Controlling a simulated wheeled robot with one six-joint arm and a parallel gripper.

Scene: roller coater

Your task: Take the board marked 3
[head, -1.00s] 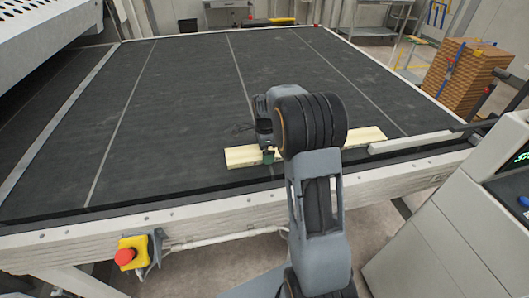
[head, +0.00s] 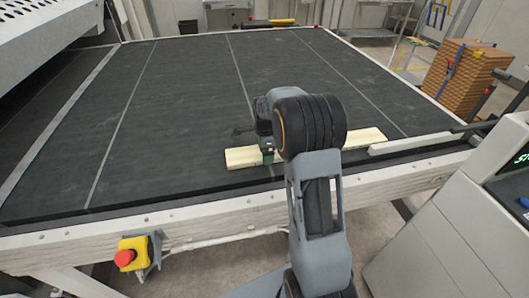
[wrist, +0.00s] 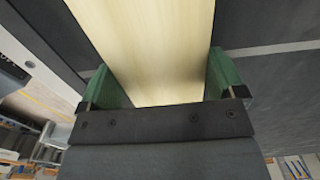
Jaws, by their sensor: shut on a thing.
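A pale wooden board (head: 242,157) lies near the front edge of the black conveyor bed, partly hidden behind my arm. Its right end shows beyond the arm. In the wrist view the board (wrist: 150,45) runs up from between the green finger pads. My gripper (head: 267,156) is at the board's left part in the head view. In the wrist view my gripper (wrist: 160,85) has a pad against each side of the board. No number is readable on the board.
The black bed (head: 150,110) is wide and mostly clear. A light rail (head: 415,143) lies right of the board. A control console (head: 450,225) stands at the right front. A red stop button (head: 124,257) is on the front frame. Stacked wood (head: 465,80) stands at the right back.

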